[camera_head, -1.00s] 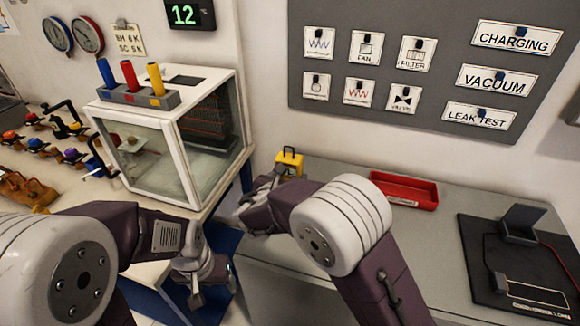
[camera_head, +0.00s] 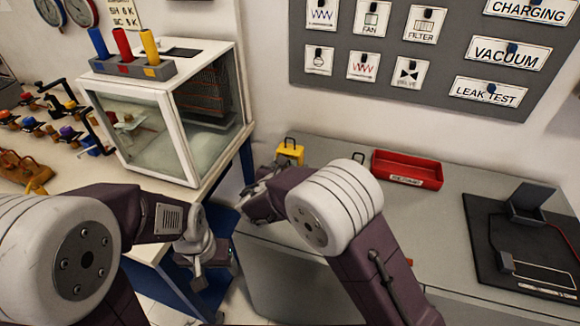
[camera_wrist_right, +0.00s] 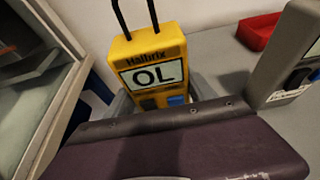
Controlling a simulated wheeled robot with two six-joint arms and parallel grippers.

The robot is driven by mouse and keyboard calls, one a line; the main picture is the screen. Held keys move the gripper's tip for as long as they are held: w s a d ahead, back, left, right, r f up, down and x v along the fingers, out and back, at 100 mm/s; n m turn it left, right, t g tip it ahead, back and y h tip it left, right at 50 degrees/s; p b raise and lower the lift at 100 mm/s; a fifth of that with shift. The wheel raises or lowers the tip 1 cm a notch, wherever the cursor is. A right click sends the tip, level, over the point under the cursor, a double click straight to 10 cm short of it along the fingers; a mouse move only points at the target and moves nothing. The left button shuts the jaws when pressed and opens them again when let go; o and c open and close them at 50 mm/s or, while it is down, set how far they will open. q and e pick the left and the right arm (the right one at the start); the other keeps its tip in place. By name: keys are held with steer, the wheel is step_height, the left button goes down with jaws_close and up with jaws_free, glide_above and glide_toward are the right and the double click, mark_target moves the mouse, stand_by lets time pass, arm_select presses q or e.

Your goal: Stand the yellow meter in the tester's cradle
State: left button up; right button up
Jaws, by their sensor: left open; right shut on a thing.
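The yellow meter (camera_head: 290,153) has a black loop on top and stands upright at the left end of the grey bench in the head view. In the right wrist view the meter (camera_wrist_right: 150,72) faces me, its display reading "OL". My right gripper (camera_head: 268,178) is shut on its lower part; the wrist housing hides the fingertips and the meter's bottom. The tester (camera_head: 535,245) is a black pad with a raised dark cradle (camera_head: 530,203) at the far right, and the cradle looks empty. My left gripper (camera_head: 196,272) is open and empty, low in front of the white table.
A red tray (camera_head: 407,168) lies at the back of the grey bench. A grey device (camera_wrist_right: 290,60) stands right of the meter in the right wrist view. A glass-sided cabinet (camera_head: 165,115) stands left. The bench between tray and tester is clear.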

stand_by(0.7)
steer(key=o, duration=2.1)
steer(key=shift+f, duration=0.1)
steer(key=shift+c, duration=0.2)
steer(key=p+v, duration=0.2)
steer(key=v, duration=0.7)
steer(key=shift+s, duration=0.1)
